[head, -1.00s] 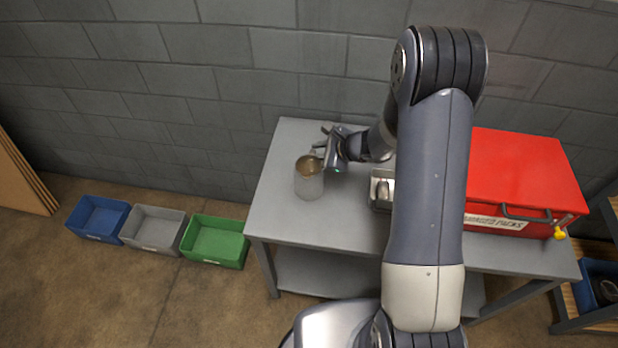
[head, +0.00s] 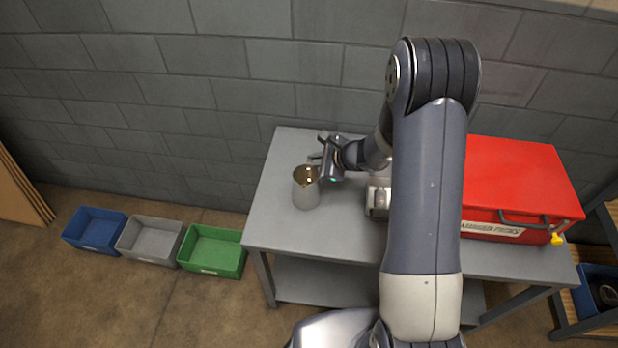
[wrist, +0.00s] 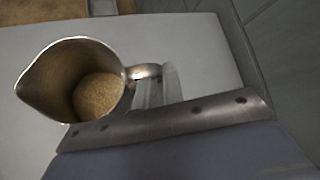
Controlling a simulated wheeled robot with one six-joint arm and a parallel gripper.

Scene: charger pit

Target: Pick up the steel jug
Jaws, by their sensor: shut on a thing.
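The steel jug (head: 306,192) is upright at the left part of the grey table (head: 268,215), its open mouth facing up. In the wrist view the jug (wrist: 50,85) shows its spout to the left and its handle (wrist: 146,71) to the right; its inside looks tan. My gripper (head: 322,158) is at the jug's far right side, shut on the handle. In the wrist view the fingers (wrist: 158,88) are at the handle, partly hidden by the wrist bracket. I cannot tell if the jug's base touches the table.
A small metal tray (head: 371,207) sits right of the jug, partly behind my arm. A red case (head: 520,180) fills the table's right side. Blue (head: 95,228), grey (head: 150,240) and green (head: 212,250) bins stand on the floor at left. A block wall is behind the table.

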